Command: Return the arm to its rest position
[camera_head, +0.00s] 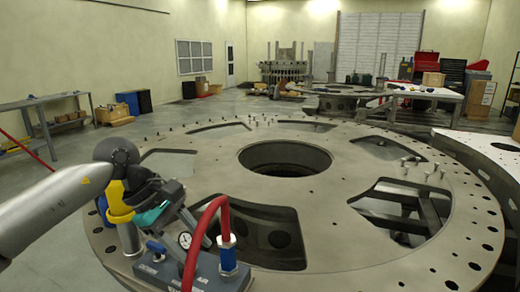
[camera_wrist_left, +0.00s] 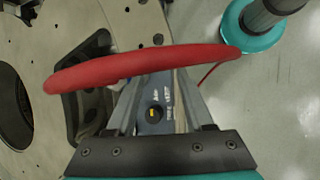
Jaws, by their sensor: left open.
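My left arm (camera_head: 60,205) reaches in from the left in the head view. Its gripper (camera_head: 180,217) is low over the near left part of the large round plate (camera_head: 345,262), beside a grey-blue unit (camera_head: 205,275) with a gauge and a red hose (camera_head: 192,252). In the left wrist view the two grey fingers of the gripper (camera_wrist_left: 158,108) are apart. The red hose (camera_wrist_left: 140,66) arcs across the picture in front of them, and part of the unit (camera_wrist_left: 153,112) shows between them. I cannot tell whether the fingers touch anything. My right gripper is not in view.
The plate has a round central hole (camera_head: 284,158), several openings and upright pins. A workbench (camera_head: 45,105) is at the far left, and a white table (camera_head: 428,92) is at the back right.

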